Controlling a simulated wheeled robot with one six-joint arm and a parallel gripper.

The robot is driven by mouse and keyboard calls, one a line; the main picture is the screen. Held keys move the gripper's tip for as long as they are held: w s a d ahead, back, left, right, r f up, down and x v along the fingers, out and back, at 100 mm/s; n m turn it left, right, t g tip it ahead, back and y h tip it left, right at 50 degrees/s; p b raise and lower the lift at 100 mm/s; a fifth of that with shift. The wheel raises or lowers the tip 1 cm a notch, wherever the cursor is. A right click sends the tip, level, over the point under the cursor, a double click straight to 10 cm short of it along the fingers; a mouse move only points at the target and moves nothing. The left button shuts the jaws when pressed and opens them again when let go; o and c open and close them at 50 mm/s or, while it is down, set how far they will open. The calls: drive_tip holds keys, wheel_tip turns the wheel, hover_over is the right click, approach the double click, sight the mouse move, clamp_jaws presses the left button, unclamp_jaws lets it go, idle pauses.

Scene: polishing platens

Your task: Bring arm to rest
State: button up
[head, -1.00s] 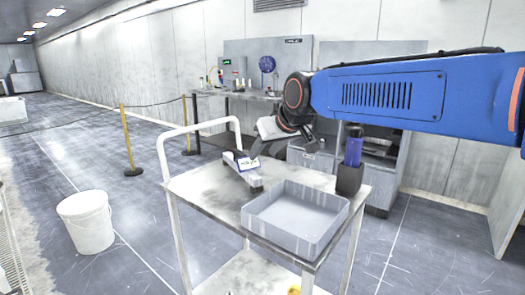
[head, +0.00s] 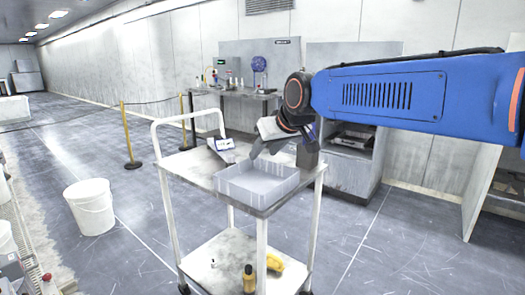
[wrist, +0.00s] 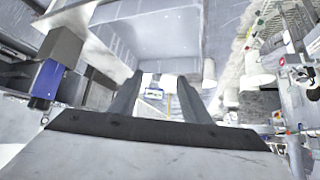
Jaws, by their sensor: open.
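My gripper (head: 262,148) is at the end of my blue arm, above the cart and by the back edge of the grey tray in the head view. In the wrist view its two dark fingers (wrist: 152,97) stand apart with nothing between them. The grey tray (head: 258,201) sits on the top shelf of the cart (head: 190,170). Whether the fingers touch anything below cannot be told.
A small device with a screen (head: 223,146) lies on the cart top. A bottle (head: 249,280) and a yellow item (head: 274,263) are on the lower shelf. A white bucket (head: 90,207) and a post (head: 128,135) stand to the left.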

drive_tip(key=s+d+f+m+g+h, duration=0.1)
drive_tip(key=s+d+f+m, duration=0.1)
drive_tip(key=s+d+f, duration=0.45)
drive_tip(key=s+d+f+m+h, duration=0.1)
drive_tip(key=s+d+f+h, duration=0.15)
drive_tip(key=s+d, duration=0.75)
drive_tip(key=s+d+f+m+g, duration=0.2)
drive_tip(key=s+d+f+m, duration=0.1)
drive_tip(key=s+d+f, duration=0.8)
drive_tip(key=s+f+h, duration=0.1)
drive_tip(key=s+f, duration=0.1)
drive_tip(key=s, duration=0.2)
drive_tip(key=shift+s+d, duration=0.15)
drive_tip(key=shift+d, duration=0.1)
